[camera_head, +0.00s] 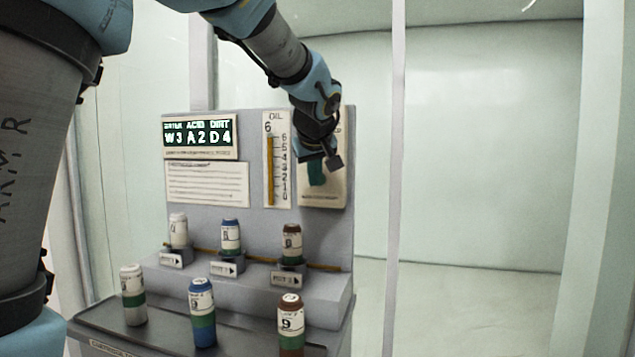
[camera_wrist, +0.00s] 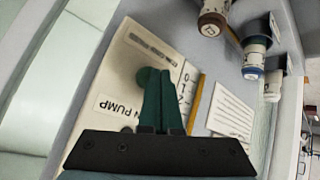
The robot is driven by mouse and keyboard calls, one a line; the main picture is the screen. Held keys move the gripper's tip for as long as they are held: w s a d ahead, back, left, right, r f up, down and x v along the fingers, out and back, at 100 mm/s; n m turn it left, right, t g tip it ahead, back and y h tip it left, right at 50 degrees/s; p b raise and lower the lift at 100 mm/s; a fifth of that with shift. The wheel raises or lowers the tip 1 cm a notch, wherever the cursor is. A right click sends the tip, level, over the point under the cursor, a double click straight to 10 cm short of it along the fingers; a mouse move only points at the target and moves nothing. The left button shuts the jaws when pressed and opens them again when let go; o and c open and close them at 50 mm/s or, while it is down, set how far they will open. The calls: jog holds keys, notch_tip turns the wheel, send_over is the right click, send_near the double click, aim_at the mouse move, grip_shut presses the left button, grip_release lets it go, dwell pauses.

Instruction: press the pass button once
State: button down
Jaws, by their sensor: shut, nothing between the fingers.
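My gripper (camera_head: 316,174) is in front of the cream panel (camera_head: 337,196) at the upper right of the grey board. In the wrist view my gripper (camera_wrist: 160,74) shows its two dark green fingers shut together and empty. A round green button (camera_wrist: 143,78) on the cream panel (camera_wrist: 122,72) is partly hidden behind the fingertips. I cannot tell whether they touch it. Lettering ending in "N PUMP" shows on the panel; I cannot read a "pass" label in either view.
The board has a lit display (camera_head: 200,139) reading W3 A2 D4, a text sheet (camera_head: 207,184) and an oil gauge (camera_head: 277,160). Several capped bottles, one with a blue cap (camera_head: 202,315), stand on the step and ledge below. Right of the board is open floor.

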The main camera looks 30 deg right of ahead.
jog(key=s+a+b, duration=0.4)
jog(key=b, duration=0.1)
jog(key=shift+s, duration=0.2)
dwell(0.3)
dwell(0.6)
